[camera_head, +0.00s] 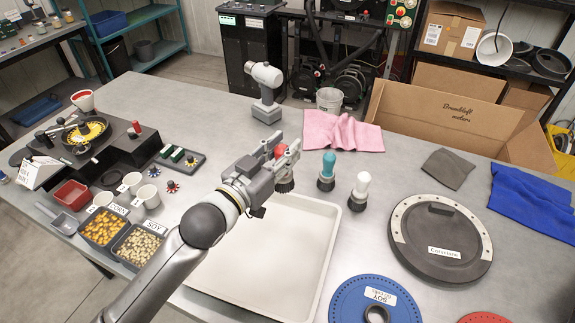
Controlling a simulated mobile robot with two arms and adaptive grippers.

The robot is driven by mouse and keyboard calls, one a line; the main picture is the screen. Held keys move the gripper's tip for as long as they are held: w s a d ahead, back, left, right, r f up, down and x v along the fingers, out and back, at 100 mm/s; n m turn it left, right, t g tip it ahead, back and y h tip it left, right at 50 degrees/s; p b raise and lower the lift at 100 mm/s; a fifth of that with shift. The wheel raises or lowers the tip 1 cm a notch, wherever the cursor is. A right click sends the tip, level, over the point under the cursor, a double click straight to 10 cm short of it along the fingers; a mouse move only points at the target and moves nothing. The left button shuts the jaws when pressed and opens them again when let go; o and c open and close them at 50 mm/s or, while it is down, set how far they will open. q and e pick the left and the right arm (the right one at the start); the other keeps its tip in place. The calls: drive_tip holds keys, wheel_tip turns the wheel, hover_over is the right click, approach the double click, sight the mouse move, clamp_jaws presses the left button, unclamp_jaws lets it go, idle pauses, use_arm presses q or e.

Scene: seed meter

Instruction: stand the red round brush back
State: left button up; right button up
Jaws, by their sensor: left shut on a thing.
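My left gripper (287,153) is shut on the red round brush (281,150). The red top of the brush shows between the fingers, and its dark bristles (285,184) point down below them. The gripper is over the far edge of a white tray (336,240); whether the bristles touch anything is hard to tell. A teal round brush (327,168) and a white round brush (361,188) stand upright on their dark bristles, to the right of the gripper. My right gripper is not in view.
A dark round lid (440,242) and a blue disc (350,305) lie to the right. Seed boxes (126,258) and white cups (148,195) stand at left. Bare table surrounds the upright brushes.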

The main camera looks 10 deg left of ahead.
use_arm(q)
drive_tip(key=w+a+f+p, duration=0.1)
drive_tip(key=w+f+p, duration=0.1)
drive_tip(key=w+f, duration=0.9)
drive_tip(key=shift+w+a+f, duration=0.2)
drive_tip(key=shift+w+f, duration=0.1)
drive_tip(key=shift+f, duration=0.2)
drive_tip(key=shift+f, duration=0.2)
drive_tip(key=o, duration=1)
drive_tip(key=shift+c, duration=0.2)
drive_tip(key=shift+s+r, duration=0.1)
drive_tip(key=shift+r, duration=0.1)
